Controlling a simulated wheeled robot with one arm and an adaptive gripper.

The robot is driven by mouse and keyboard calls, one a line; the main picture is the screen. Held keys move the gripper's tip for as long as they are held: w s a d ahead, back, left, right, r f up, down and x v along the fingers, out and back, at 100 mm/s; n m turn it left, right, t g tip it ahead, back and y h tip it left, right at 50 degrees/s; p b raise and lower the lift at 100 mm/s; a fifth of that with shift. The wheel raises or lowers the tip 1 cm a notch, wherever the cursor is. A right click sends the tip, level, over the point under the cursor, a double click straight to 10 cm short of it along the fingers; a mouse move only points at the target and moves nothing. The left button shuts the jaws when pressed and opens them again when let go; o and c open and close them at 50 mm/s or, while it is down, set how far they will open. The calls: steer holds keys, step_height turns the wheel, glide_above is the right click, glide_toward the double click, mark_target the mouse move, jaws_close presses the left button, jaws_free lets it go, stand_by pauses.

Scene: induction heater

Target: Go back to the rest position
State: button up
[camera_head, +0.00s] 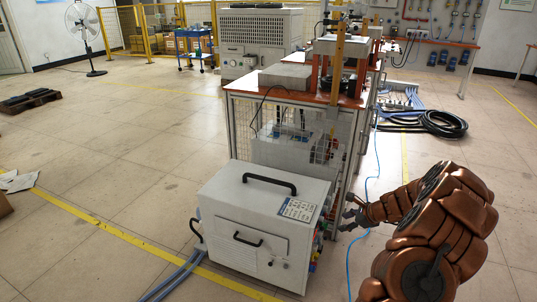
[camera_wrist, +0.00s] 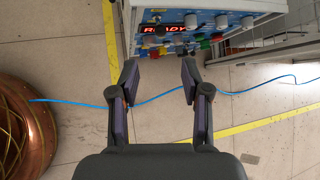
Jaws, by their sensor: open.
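My gripper (camera_wrist: 160,82) is open and empty in the wrist view, its two fingers spread apart. Its fingertips are just short of the control panel (camera_wrist: 180,38) of the induction heater, with no visible contact. The panel has a red lit display (camera_wrist: 168,29) reading "READY" and several coloured knobs or connectors. In the head view the heater is a white box (camera_head: 265,222) with black handles on the floor. My gripper (camera_head: 346,219) is at its right side there, at the end of my copper-coloured arm.
A wire-mesh workbench (camera_head: 240,89) with an orange top stands behind the heater. A thin blue cable (camera_wrist: 240,92) crosses the floor below my gripper. Coiled black hoses (camera_head: 437,122) lie at back right. Open floor (camera_head: 130,150) extends to the left, with yellow lines.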

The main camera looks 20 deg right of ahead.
steer(key=a+r+n+g+y, duration=0.1)
steer(key=a+r+n, duration=0.15)
steer(key=a, duration=0.35)
steer(key=a+r+n+y, duration=0.1)
steer(key=a+r+n, duration=0.1)
steer(key=a+r, duration=0.25)
steer(key=s+a+r+n+g, duration=0.25)
steer(key=s+a+n, duration=0.2)
steer(key=a, duration=0.25)
steer(key=s+a+r+n+g, duration=0.1)
steer(key=s+a+r+n, duration=0.35)
steer(key=a, duration=0.35)
steer(key=s+a+r+n+g, duration=0.2)
steer(key=s+a+r+n, duration=0.1)
steer(key=s+a, duration=0.3)
steer(key=s+r+n+g+h, duration=0.1)
steer(key=s+n+g+h, duration=0.3)
steer(key=s, duration=0.8)
steer(key=s+r+n+t+h, duration=0.1)
steer(key=s+n, duration=0.5)
steer(key=s, duration=0.5)
step_height(320, 180, up, 24)
steer(key=s+p, duration=0.2)
steer(key=p, duration=2)
steer(key=shift+h, duration=0.3)
